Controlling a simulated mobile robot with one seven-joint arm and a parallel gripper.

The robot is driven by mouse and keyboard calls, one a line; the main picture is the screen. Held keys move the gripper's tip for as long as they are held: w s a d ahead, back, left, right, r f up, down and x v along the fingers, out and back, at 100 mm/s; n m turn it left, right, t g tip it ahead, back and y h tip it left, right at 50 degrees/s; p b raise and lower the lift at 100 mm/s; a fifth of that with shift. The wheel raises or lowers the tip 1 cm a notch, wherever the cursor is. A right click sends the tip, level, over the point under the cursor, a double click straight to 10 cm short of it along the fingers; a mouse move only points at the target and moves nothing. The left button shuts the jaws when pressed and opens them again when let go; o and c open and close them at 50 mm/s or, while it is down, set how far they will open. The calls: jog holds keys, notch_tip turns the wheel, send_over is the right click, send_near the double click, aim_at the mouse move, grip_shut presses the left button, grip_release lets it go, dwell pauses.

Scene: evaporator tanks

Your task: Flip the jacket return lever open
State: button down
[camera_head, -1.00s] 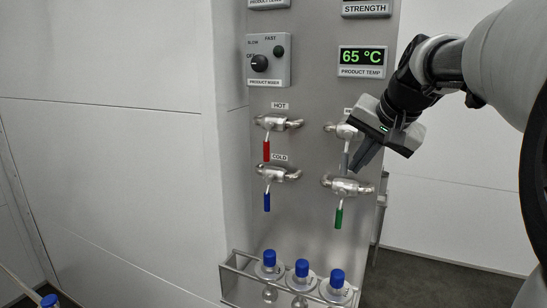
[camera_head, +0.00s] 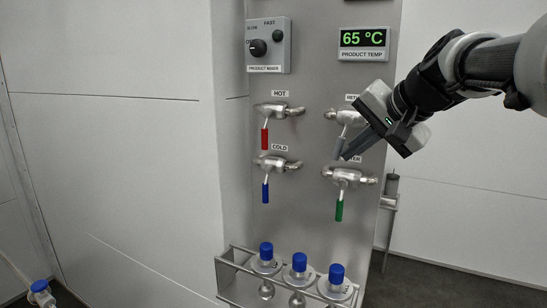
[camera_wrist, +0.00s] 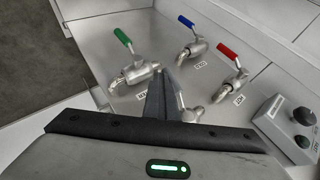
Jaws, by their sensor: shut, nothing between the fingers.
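The return valve (camera_head: 351,118) is the upper right one on the steel panel, under a label partly covered by my gripper. Its grey lever (camera_head: 340,146) hangs down, tilted slightly left at the bottom. My gripper (camera_head: 346,157) comes in from the right, fingers shut and empty, tips beside the lower end of that lever. I cannot tell whether they touch it. In the wrist view the shut fingers (camera_wrist: 160,78) point at the panel, and the return valve (camera_wrist: 194,112) is partly hidden behind the fingers and gripper body.
Close by are the red-lever hot valve (camera_head: 279,111), the blue-lever cold valve (camera_head: 279,164) and the green-lever valve (camera_head: 349,176), just below my fingertips. A rack (camera_head: 232,271) of blue-capped bottles sits lower. Free room lies right of the panel.

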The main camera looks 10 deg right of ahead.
jog(key=w+a+r+m+t+y+b, duration=0.1)
jog(key=w+a+t+y+b, duration=0.1)
jog(key=a+b, duration=0.3)
jog(key=shift+w+r+t+y+b, duration=0.2)
jog(key=shift+w+t+y+b, duration=0.25)
jog(key=shift+w+b, duration=0.3)
dwell(0.3)
jog(key=shift+f, duration=0.1)
dwell(1.0)
